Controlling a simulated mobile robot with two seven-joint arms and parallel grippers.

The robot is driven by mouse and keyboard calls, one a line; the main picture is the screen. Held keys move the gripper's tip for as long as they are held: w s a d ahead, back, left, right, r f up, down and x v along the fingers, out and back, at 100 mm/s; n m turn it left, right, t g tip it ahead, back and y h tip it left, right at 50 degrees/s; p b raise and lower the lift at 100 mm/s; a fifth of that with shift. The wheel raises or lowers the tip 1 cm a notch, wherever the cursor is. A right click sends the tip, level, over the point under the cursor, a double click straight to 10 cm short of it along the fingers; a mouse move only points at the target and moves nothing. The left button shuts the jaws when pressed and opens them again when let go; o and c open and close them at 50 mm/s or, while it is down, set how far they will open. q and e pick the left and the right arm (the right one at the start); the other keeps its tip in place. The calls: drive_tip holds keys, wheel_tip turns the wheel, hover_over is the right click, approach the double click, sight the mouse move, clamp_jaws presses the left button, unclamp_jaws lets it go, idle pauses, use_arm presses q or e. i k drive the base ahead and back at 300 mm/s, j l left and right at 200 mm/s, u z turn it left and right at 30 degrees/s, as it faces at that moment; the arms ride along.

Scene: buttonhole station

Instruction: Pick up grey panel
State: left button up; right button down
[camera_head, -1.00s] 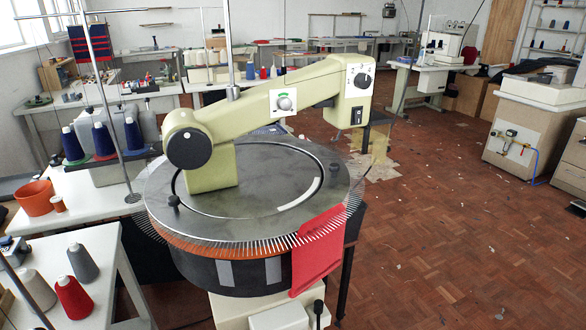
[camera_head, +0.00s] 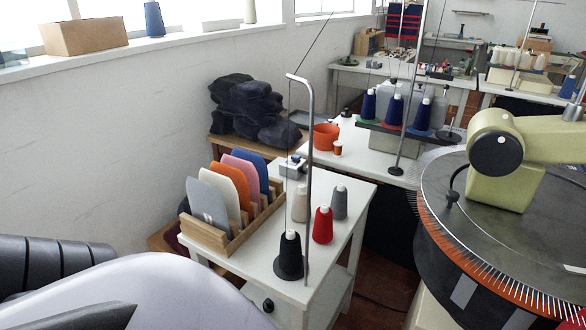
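The grey panel (camera_head: 207,208) stands upright in the nearest slot of a wooden rack (camera_head: 240,236), at the left edge of a white side table. A part of my own arm fills the lower left of the view, in front of the table. Neither of my grippers shows.
The white table (camera_head: 333,256) also holds black, red, grey and cream thread cones and a metal thread stand (camera_head: 309,180). The round machine (camera_head: 480,243) is at the right. Dark cloth (camera_head: 248,109) lies piled behind the rack.

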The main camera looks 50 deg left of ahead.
sight(207, 204)
drive_tip(key=u, duration=2.15)
